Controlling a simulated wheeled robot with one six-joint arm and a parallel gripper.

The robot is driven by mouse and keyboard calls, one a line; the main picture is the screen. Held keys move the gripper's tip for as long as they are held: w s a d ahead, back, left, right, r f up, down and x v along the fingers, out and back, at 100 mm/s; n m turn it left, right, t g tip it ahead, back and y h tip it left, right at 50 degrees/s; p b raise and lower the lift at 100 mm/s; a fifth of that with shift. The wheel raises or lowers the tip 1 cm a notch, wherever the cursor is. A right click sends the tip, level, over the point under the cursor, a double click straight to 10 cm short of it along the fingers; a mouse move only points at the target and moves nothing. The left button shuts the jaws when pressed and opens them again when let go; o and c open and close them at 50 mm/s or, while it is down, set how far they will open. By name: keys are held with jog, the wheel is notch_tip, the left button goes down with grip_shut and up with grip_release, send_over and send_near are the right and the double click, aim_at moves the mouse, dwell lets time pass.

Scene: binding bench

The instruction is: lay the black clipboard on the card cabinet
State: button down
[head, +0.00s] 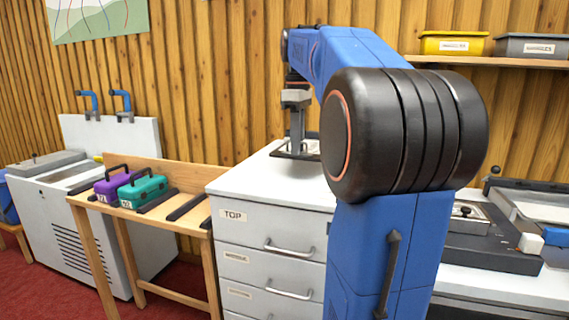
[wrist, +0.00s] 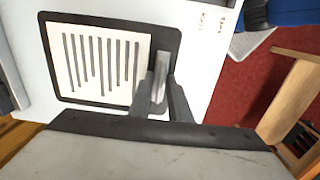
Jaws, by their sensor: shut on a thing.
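The black clipboard (wrist: 173,45) carries a white sheet with dark stripes and shows nearly whole in the wrist view. My gripper (wrist: 163,92) is shut on the clip at its edge. In the head view my gripper (head: 296,150) points down over the back of the card cabinet (head: 250,183), a pale cabinet with drawers and a "TOP" label. The clipboard (head: 282,154) shows there as a dark flat edge at the cabinet top, partly hidden by my arm. It looks level and within the top. I cannot tell whether it touches the surface.
A wooden stand (head: 150,217) with a purple case (head: 108,188) and a teal case (head: 143,190) adjoins the cabinet's left side. A wall shelf (head: 480,63) holds yellow and grey bins. The front of the cabinet top is clear. A bench with equipment (head: 490,240) is at right.

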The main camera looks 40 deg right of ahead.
jog(key=shift+w+a+f, duration=0.2)
jog(key=shift+w+f, duration=0.05)
jog(key=shift+f, duration=0.2)
jog(key=shift+w+a+f, duration=0.15)
jog(key=shift+w+f, duration=0.05)
jog(key=shift+f, duration=2.35)
jog(key=c, duration=1.6)
grip_release()
jog(key=shift+c, duration=0.2)
notch_tip(320, 180, up, 12)
jog(key=shift+r, duration=0.1)
